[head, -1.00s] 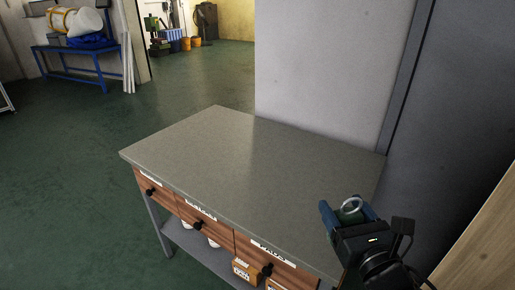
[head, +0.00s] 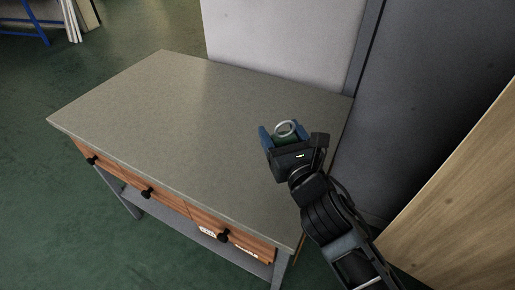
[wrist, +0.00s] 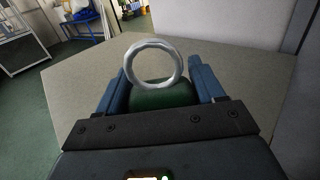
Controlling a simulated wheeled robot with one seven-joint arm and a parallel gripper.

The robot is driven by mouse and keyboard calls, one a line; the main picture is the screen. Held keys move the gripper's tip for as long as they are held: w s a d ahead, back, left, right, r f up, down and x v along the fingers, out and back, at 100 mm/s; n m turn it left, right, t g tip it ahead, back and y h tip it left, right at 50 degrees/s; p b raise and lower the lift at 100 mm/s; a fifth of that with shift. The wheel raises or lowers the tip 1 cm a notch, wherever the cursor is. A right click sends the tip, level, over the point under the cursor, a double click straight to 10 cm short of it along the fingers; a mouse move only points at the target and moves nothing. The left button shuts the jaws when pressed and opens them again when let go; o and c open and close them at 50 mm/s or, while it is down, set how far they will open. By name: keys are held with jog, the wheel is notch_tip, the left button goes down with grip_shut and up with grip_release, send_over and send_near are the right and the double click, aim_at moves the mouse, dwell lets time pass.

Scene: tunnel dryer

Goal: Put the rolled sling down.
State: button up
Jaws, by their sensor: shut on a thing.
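The rolled sling is a green roll with a pale metal ring on top. In the wrist view the green roll (wrist: 163,96) sits between the two blue fingers, with the ring (wrist: 131,72) standing up from it. My gripper (head: 279,133) is shut on the sling and shows over the right part of the grey worktop (head: 150,110) in the head view. The sling's ring also shows there (head: 277,131). The sling's underside is hidden, so I cannot tell its height above the worktop.
The worktop is bare apart from my arm. Drawers with black knobs (head: 147,193) line its front. A pale wall panel (head: 285,35) rises behind it. A dark panel (head: 430,90) and a wooden board (head: 465,190) stand close on the right.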

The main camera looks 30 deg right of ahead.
jog(key=shift+w+a+f+b, duration=0.5)
jog(key=shift+f+b, duration=0.1)
jog(key=shift+f, duration=0.5)
jog(key=shift+w+a+f+b, duration=0.55)
jog(key=shift+f+b, duration=0.1)
jog(key=shift+f, duration=0.4)
jog(key=shift+w+a+f+b, duration=0.5)
jog(key=shift+f+b, duration=0.1)
jog(key=shift+f, duration=0.5)
jog(key=shift+f, duration=0.2)
jog(key=o, duration=1.2)
